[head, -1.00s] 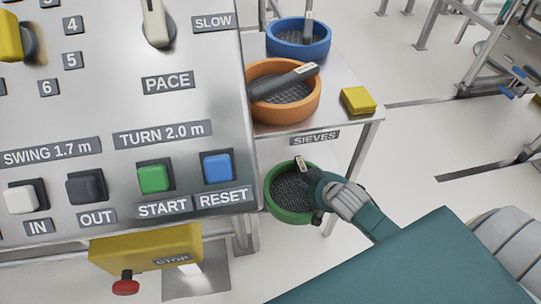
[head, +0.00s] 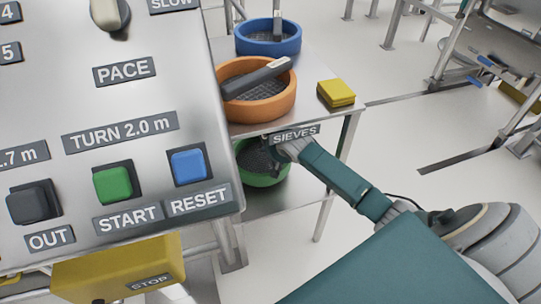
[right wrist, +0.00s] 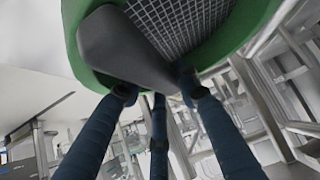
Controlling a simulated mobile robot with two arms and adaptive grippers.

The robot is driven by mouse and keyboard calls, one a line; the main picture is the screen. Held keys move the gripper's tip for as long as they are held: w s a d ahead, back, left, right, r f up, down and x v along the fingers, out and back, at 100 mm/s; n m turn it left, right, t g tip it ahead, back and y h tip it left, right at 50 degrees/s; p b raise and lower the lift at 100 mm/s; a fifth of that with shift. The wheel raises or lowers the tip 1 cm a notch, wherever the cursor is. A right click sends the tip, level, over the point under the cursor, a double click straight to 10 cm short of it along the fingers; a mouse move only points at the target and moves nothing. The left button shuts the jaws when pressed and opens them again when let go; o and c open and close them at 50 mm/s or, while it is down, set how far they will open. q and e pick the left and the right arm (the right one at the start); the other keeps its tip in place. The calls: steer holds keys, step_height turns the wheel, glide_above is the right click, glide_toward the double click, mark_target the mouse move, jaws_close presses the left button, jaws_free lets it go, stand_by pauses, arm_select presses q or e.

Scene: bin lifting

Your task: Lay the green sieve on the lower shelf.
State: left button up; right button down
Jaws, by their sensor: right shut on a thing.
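The green sieve (head: 264,181) is under the upper shelf and above or on the lower shelf (head: 297,194), partly hidden by the upper shelf and the control panel. I cannot tell whether it touches the lower shelf. My right gripper (head: 281,148) reaches in below the SIEVES label, its fingers mostly hidden. In the right wrist view, the gripper (right wrist: 158,90) is shut on the dark handle (right wrist: 118,45) of the green sieve (right wrist: 258,22), with the mesh beyond it. My left gripper is not in view.
An orange sieve (head: 232,104), a blue sieve (head: 292,40) and a yellow block (head: 336,93) sit on the upper shelf (head: 318,118). A control panel (head: 222,120) with buttons fills the left side. Open floor lies to the right of the shelves.

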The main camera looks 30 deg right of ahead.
mark_target(261, 155)
steer(key=shift+w, duration=0.3)
steer(key=shift+f, duration=0.2)
step_height(261, 155, down, 2)
steer(key=shift+f+b, duration=0.2)
steer(key=shift+b, duration=0.5)
steer(key=shift+f, duration=0.3)
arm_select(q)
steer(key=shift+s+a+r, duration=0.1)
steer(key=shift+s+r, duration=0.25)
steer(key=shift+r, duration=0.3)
arm_select(e)
steer(key=c, duration=1.3)
jaws_free()
steer(key=shift+s, duration=0.1)
steer(key=shift+o, duration=0.2)
